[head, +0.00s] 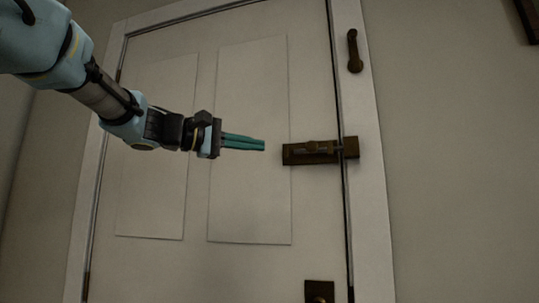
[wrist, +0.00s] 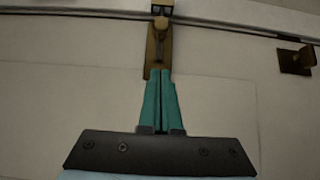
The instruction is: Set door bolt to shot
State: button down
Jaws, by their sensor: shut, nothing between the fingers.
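The door bolt (head: 312,153) is a dark brass plate with a slim rod, mounted on the white door near its right edge. Its keeper (head: 351,147) sits on the frame across the gap. In the wrist view the bolt plate (wrist: 150,55) runs up from my fingertips, with a knob near its upper end and the keeper (wrist: 162,7) above. I cannot tell whether the rod reaches into the keeper. My gripper (head: 264,145) is shut and empty, its teal fingers pointing right, just left of the plate. In the wrist view the fingertips (wrist: 160,73) overlap the plate's lower end; contact is unclear.
The white door (head: 250,200) looks closed in its frame (head: 372,220). A dark handle-like fitting (head: 354,51) is on the frame above the bolt. A dark plate with a knob (head: 319,292) is lower on the door; a similar one (wrist: 295,61) shows at the wrist view's right.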

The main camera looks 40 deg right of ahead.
jog(key=v, duration=0.3)
jog(key=shift+w+a+b, duration=0.1)
jog(key=shift+a+b, duration=0.2)
jog(key=shift+b, duration=0.1)
jog(key=w+a+f+n+t+y+p, duration=0.1)
jog(key=w+a+f+t+y, duration=0.2)
jog(key=f, duration=0.6)
jog(key=w+a+f+n+t+y, duration=0.15)
jog(key=w+a+f, duration=0.35)
jog(key=f, duration=0.5)
jog(key=w+a+f+n+t+y+p, duration=0.1)
jog(key=w+a+f+y, duration=0.35)
jog(key=f, duration=0.45)
jog(key=s+a+f+m+y+p, duration=0.1)
jog(key=s+a+f+y, duration=0.3)
jog(key=a+f, duration=0.7)
jog(key=s+a+f+m+y, duration=0.1)
jog(key=s+a+f+y, duration=0.3)
jog(key=a+f, duration=0.8)
jog(key=a, duration=0.5)
jog(key=shift+s+p, duration=0.15)
jog(key=shift+p, duration=0.25)
jog(key=shift+a, duration=0.15)
